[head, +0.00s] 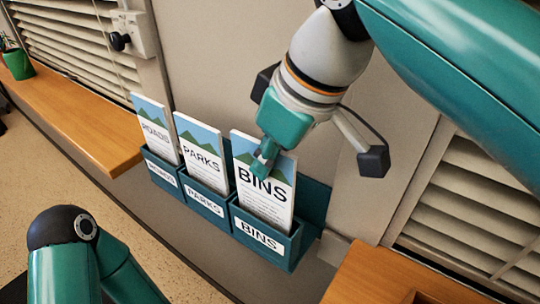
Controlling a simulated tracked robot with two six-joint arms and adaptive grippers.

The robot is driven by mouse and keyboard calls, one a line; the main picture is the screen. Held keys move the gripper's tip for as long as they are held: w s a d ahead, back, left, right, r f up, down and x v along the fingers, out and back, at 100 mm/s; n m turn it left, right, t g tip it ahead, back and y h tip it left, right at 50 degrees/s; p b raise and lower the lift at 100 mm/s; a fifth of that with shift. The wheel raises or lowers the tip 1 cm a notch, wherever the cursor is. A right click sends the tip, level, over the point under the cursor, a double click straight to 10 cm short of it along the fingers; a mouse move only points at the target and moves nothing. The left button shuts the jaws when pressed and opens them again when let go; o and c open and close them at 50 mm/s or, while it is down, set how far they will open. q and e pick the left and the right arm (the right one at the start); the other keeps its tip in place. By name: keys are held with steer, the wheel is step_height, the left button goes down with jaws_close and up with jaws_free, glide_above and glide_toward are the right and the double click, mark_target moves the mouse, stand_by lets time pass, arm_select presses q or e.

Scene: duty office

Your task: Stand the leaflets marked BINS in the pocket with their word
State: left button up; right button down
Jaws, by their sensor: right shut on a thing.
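The leaflets marked BINS (266,200) stand in the right-hand pocket of a teal wall rack, leaning slightly back. That pocket carries the word label BINS (259,236). My right gripper (262,166) reaches down from above and is shut on the upper part of the BINS leaflets, covering part of their picture. The lower edge of the leaflets is hidden behind the pocket front. My left arm shows at the lower left, but its gripper is out of the picture.
Leaflets marked PARKS (202,158) stand in the middle pocket and leaflets marked ROADS (155,130) in the left one. A wooden ledge (90,125) ends just left of the rack. A wooden surface (375,278) is at the lower right.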

steer(key=c, duration=1.2)
jaws_free()
steer(key=shift+r, duration=0.1)
